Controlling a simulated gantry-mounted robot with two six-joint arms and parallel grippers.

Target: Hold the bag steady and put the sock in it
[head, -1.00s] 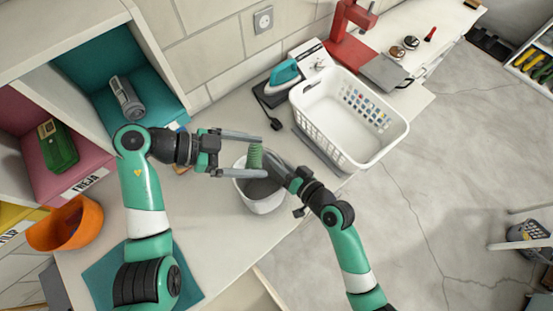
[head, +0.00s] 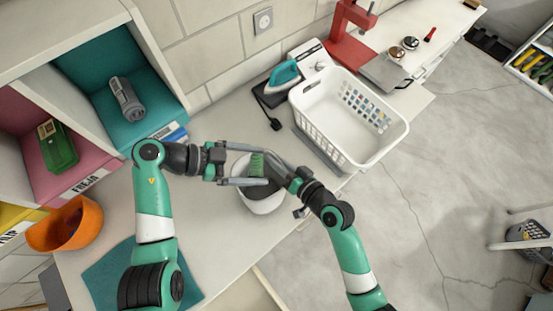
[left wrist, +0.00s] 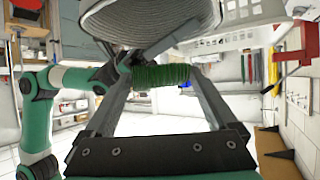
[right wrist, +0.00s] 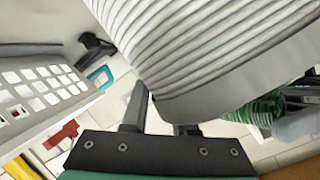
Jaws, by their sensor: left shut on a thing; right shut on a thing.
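The bag (head: 262,203) is a pale, round, open-topped container standing upright on the counter. Its ribbed side fills much of the right wrist view (right wrist: 200,40). My right gripper (head: 274,168) is shut on the bag's rim at its upper right side. The sock (head: 257,165) is green and ribbed. My left gripper (head: 254,164) is shut on it and holds it over the bag's mouth. The sock spans between the fingers in the left wrist view (left wrist: 160,75). It also shows just past the rim in the right wrist view (right wrist: 258,108). The bag's inside is mostly hidden.
A white laundry basket (head: 335,140) stands right of the bag, with a teal iron (head: 284,76) behind it. An orange bowl (head: 66,224) and a teal cloth (head: 105,275) lie left. Open cubbies with a rolled grey item (head: 126,98) line the back left.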

